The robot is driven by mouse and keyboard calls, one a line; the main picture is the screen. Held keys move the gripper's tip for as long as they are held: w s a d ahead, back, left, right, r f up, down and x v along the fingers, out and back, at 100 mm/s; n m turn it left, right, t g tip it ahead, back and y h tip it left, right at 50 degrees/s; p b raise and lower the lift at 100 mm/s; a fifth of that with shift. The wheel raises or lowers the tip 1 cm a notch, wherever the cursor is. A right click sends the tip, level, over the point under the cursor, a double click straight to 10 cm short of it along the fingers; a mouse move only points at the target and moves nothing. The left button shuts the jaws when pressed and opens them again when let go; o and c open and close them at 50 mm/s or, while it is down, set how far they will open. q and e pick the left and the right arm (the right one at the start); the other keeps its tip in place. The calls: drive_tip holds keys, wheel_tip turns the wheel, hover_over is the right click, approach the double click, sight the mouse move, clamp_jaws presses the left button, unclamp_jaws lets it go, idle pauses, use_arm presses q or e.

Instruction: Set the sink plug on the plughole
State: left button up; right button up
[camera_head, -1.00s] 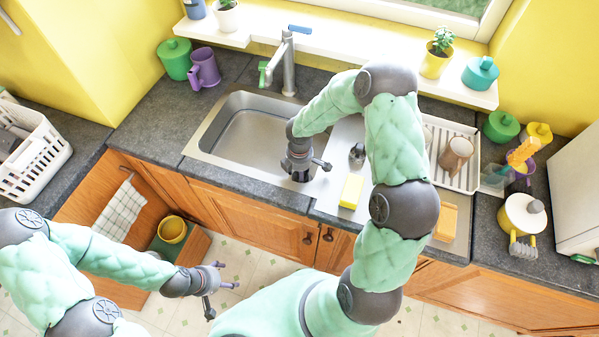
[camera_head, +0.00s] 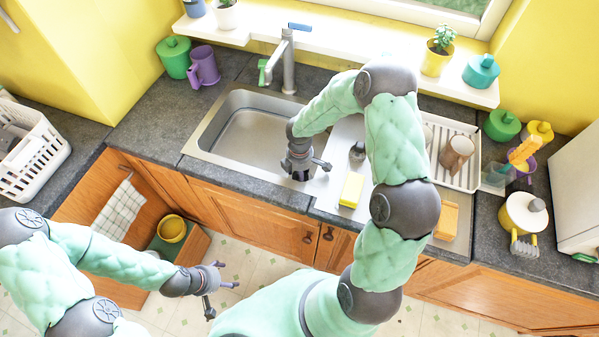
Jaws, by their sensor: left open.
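The steel sink (camera_head: 222,133) is set in the dark worktop, and its basin floor shows on the left. I cannot make out the plughole; my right arm and gripper cover the right part of the basin. A small dark rounded object (camera_head: 357,152) stands on the steel drainer right of the basin; I cannot tell whether it is the sink plug. My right gripper (camera_head: 301,176) points down at the basin's front right corner. Its fingertips are too small to read, and I see nothing clearly held. My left gripper (camera_head: 222,293) is open and empty above the floor, in front of the cabinets.
A yellow sponge (camera_head: 351,190) lies on the drainer. A dish rack (camera_head: 468,180) with a brown mug (camera_head: 457,154) stands to the right. The tap (camera_head: 289,65) rises behind the basin. A white basket (camera_head: 32,160) is at the left.

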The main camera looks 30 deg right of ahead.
drive_tip(key=shift+f+b, duration=0.4)
drive_tip(key=shift+f, duration=0.1)
idle(0.6)
drive_tip(key=o, duration=1.2)
drive_tip(key=shift+o, duration=0.2)
drive_tip(key=o, duration=0.4)
drive_tip(key=shift+c, duration=0.2)
drive_tip(key=shift+s, duration=0.1)
drive_tip(key=shift+r, duration=0.15)
drive_tip(key=shift+r+p, duration=2.85)
drive_tip(key=shift+r, duration=0.55)
